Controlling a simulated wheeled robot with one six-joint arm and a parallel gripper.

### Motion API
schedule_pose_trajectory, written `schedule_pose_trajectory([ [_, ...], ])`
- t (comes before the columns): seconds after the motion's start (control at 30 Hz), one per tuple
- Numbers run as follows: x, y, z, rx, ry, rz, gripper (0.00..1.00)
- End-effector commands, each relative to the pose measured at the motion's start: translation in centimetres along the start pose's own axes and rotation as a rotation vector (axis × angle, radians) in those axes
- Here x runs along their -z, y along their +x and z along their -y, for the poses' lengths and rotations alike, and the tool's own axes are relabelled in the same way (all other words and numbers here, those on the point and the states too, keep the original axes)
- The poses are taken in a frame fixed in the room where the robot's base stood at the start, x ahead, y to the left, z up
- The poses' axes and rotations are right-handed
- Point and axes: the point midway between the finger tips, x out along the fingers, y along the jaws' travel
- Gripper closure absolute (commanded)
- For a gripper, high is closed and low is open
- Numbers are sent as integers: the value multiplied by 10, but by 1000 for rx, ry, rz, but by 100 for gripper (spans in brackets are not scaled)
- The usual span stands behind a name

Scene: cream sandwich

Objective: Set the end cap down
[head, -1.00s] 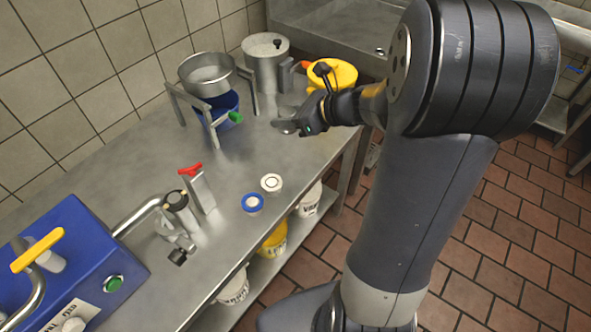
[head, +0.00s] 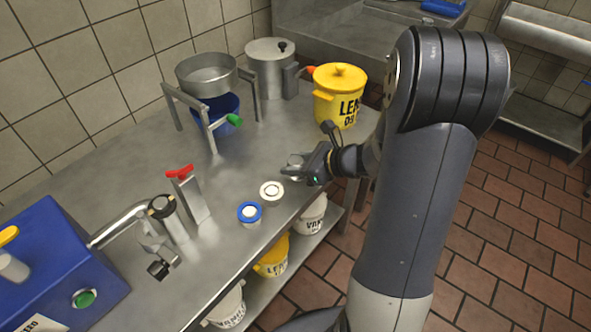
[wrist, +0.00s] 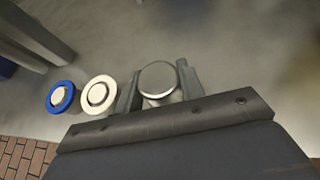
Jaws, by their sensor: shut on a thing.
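My gripper (head: 297,170) is low over the right part of the steel counter, beside the white ringed disc. In the wrist view, my gripper (wrist: 157,84) has one finger on each side of a round, shiny metal end cap (wrist: 158,79) and is shut on it. The cap's flat top faces the wrist camera. In the head view the cap is mostly hidden by the fingers. I cannot tell whether its underside touches the counter.
A white ringed disc (head: 271,191) and a blue-rimmed disc (head: 249,213) lie left of my gripper near the counter's (head: 110,190) front edge. A yellow lidded pot (head: 338,98) stands behind it. A blue machine (head: 60,270) is at left. Counter behind the discs is clear.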

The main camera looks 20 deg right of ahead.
Motion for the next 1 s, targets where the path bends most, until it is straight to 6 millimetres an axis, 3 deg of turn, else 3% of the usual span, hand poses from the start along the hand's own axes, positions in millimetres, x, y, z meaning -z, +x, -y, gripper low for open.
schedule_pose_trajectory([
  [0.1,12,6,0,0,1,0,89],
  [0.5,16,9,0,1,-1,1,90],
  [0.53,14,8,0,1,-1,0,61],
  [0.77,14,8,0,0,-1,0,42],
  [1.0,14,8,0,0,-1,0,41],
])
